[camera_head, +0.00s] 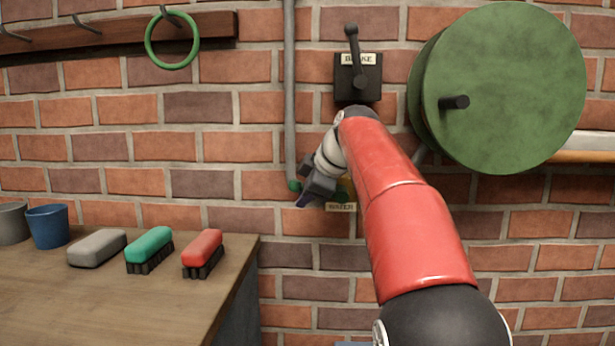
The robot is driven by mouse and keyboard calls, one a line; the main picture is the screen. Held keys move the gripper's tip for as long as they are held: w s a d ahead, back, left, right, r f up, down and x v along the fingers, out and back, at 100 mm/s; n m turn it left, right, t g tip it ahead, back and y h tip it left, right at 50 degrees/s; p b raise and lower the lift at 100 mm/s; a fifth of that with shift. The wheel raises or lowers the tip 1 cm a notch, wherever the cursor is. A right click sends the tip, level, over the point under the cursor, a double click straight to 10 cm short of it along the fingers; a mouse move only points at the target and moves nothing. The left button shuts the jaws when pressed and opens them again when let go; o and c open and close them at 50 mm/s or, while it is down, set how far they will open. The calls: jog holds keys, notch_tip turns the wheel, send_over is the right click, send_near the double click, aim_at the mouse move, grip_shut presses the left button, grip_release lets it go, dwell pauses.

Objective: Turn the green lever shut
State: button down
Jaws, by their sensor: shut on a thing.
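The green lever (294,186) is on the brick wall at the bottom of a grey vertical pipe (290,100). Only small green parts show, one left of my gripper and one to its right, above a label reading WATER (341,207). My gripper (304,199) is shut on the green lever. The wrist and jaws hide most of the lever, so its exact angle cannot be told.
A black BRAKE switch (358,78) and a large green reel (505,90) are on the wall above and right. A green ring (172,38) hangs on a hook. A wooden table (130,300) at left holds brushes (203,250), a sponge (97,248) and cups (48,226).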

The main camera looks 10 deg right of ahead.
jog(key=shift+f+n+g+h+p, duration=0.45)
jog(key=shift+f+h+p, duration=0.2)
jog(key=shift+f+h, duration=0.35)
jog(key=shift+r, duration=0.1)
jog(key=c, duration=1.4)
grip_release()
jog(key=shift+o, duration=0.2)
jog(key=a+p+v, duration=0.1)
jog(key=v, duration=0.6)
jog(key=shift+s+d+r, duration=0.3)
jog(key=shift+d, duration=0.2)
jog(key=shift+s, duration=0.1)
